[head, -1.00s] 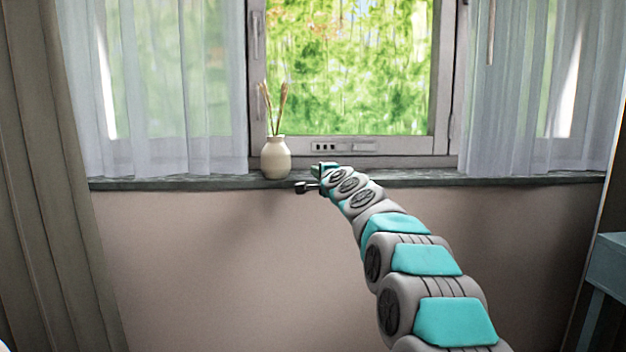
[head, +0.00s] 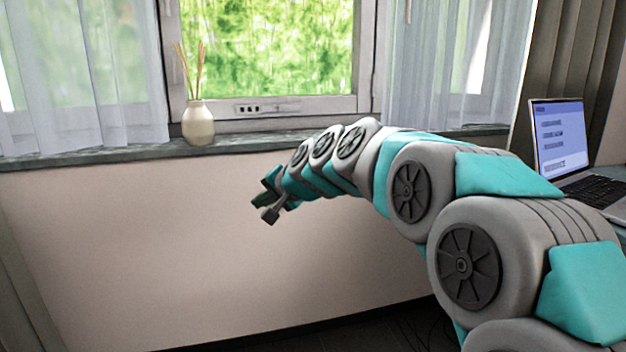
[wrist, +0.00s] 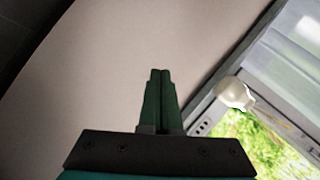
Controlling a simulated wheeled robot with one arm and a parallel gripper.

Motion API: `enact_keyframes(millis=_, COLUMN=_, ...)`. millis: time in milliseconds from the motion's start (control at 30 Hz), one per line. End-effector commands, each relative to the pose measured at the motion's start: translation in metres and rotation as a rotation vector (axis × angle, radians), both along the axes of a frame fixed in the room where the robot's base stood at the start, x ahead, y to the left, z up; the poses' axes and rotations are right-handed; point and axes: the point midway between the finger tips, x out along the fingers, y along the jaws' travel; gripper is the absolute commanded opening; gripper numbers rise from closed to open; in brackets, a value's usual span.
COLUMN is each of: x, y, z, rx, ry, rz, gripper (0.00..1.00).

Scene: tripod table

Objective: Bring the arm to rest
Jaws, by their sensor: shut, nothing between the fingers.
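My gripper (head: 262,205) is at the end of my arm, which reaches from the lower right toward the wall below the window. It is in front of the pale wall, lower than the sill and to the right of the vase in the head view. In the wrist view my gripper (wrist: 161,73) shows its two dark green fingers together, with nothing between them. The wall (wrist: 110,60) fills most of the view beyond the fingers.
A cream vase (head: 198,124) with dried stems stands on the window sill (head: 90,155); the vase also shows in the wrist view (wrist: 232,92). Sheer curtains (head: 75,70) hang at both sides of the window. An open laptop (head: 562,135) is at the right. Free room lies below the sill.

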Motion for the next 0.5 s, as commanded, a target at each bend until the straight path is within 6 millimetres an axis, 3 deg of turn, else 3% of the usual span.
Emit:
enact_keyframes(millis=300, x=-0.167, y=-0.104, z=-0.085, rx=-0.400, ry=0.231, rz=0.187, gripper=0.00)
enact_keyframes(millis=500, x=-0.278, y=-0.174, z=-0.131, rx=-0.594, ry=0.413, rz=0.286, gripper=0.00)
